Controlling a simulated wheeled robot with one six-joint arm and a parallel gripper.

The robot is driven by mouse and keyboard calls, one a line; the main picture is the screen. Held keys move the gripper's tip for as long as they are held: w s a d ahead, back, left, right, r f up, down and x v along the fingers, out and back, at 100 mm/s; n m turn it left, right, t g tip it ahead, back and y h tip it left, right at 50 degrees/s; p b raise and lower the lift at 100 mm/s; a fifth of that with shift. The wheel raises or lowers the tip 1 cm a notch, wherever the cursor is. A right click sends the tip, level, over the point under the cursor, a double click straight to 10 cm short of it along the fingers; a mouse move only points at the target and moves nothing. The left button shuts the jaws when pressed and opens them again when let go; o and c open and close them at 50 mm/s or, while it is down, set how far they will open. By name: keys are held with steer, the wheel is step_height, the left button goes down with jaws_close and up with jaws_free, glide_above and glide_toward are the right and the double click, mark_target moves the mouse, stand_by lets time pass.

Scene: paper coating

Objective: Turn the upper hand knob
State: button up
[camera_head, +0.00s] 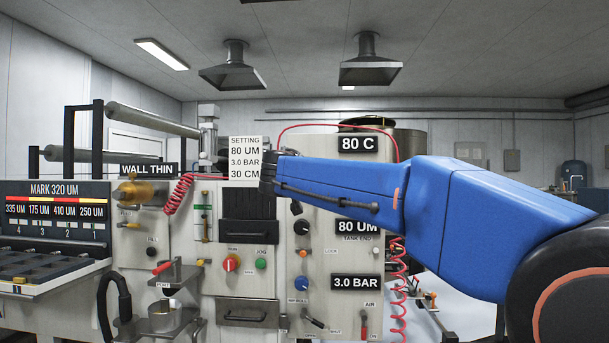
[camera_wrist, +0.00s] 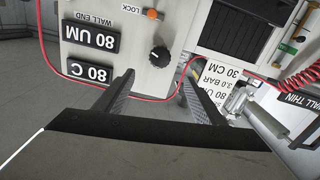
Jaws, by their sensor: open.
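The upper hand knob (camera_wrist: 160,57) is round and black with a pale pointer mark, on a light panel by the "WALL END" label in the upside-down wrist view. My gripper (camera_wrist: 159,78) is open and empty, with one finger on each side of the picture's middle. The knob shows just beyond the gap between the fingertips, apart from them as far as I can see. In the head view my gripper (camera_head: 268,172) is in front of the panel, and my blue arm seems to hide the upper knob. A lower black knob (camera_head: 301,227) shows beside the "TANK END" label.
An orange lock knob (camera_wrist: 151,14) is near the upper knob. A red hose (camera_wrist: 150,98) crosses the wrist view behind the fingers. The white setting card (camera_head: 245,158) and a dark slotted box (camera_head: 248,205) are close to my gripper. A blue knob (camera_head: 301,283) is lower down.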

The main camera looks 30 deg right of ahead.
steer(key=x, duration=1.6)
steer(key=shift+w+d, duration=0.25)
steer(key=c, duration=1.1)
